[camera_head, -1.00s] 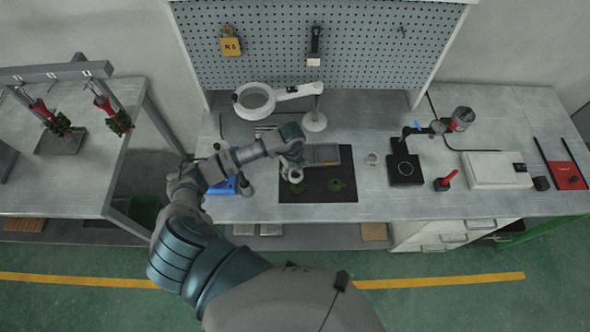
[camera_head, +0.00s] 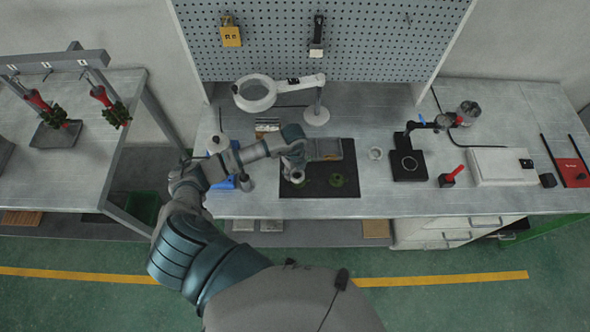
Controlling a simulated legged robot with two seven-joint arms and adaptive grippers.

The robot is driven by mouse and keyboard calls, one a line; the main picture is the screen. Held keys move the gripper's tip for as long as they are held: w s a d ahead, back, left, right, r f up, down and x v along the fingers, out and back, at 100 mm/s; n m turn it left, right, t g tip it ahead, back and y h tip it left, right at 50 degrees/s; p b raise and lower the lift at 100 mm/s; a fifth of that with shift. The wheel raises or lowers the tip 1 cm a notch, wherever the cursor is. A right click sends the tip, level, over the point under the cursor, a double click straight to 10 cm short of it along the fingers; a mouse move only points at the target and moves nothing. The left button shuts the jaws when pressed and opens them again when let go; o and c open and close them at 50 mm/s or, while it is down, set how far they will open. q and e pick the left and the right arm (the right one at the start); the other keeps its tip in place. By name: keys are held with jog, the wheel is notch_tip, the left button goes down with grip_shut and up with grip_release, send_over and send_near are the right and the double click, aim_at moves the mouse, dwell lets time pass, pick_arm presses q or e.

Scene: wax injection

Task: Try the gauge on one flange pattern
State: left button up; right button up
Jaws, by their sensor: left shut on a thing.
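My left gripper (camera_head: 295,164) is over the left part of a black mat (camera_head: 318,190), pointing down. It is shut on a small pale ring-like piece (camera_head: 297,177), which looks like the gauge. A green flange pattern (camera_head: 337,180) lies on the mat to the right of the gripper, apart from it. A second green pattern is mostly hidden at the held piece; I cannot tell whether they touch. My right gripper is not in view.
A grey tray (camera_head: 334,147) lies at the back of the mat. A magnifier lamp (camera_head: 255,93) stands behind. To the right are a loose pale ring (camera_head: 376,153), a black stand (camera_head: 408,166) and a white box (camera_head: 500,167).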

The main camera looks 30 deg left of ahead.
pick_arm(q)
jog(key=shift+d, duration=0.15)
jog(key=shift+d+r, duration=0.15)
jog(key=shift+d, duration=0.05)
jog(key=shift+d+r, duration=0.15)
jog(key=shift+d, duration=0.35)
jog(key=shift+a+f+p, duration=0.2)
jog(key=shift+a+p, duration=0.15)
jog(key=shift+a, duration=0.3)
dwell(0.5)
jog(key=shift+f+b, duration=0.45)
jog(key=shift+f, duration=0.2)
dwell(1.1)
jog(key=shift+s+d+f, duration=0.1)
dwell(1.4)
jog(key=shift+r+p, duration=2.4)
jog(key=shift+r, duration=0.4)
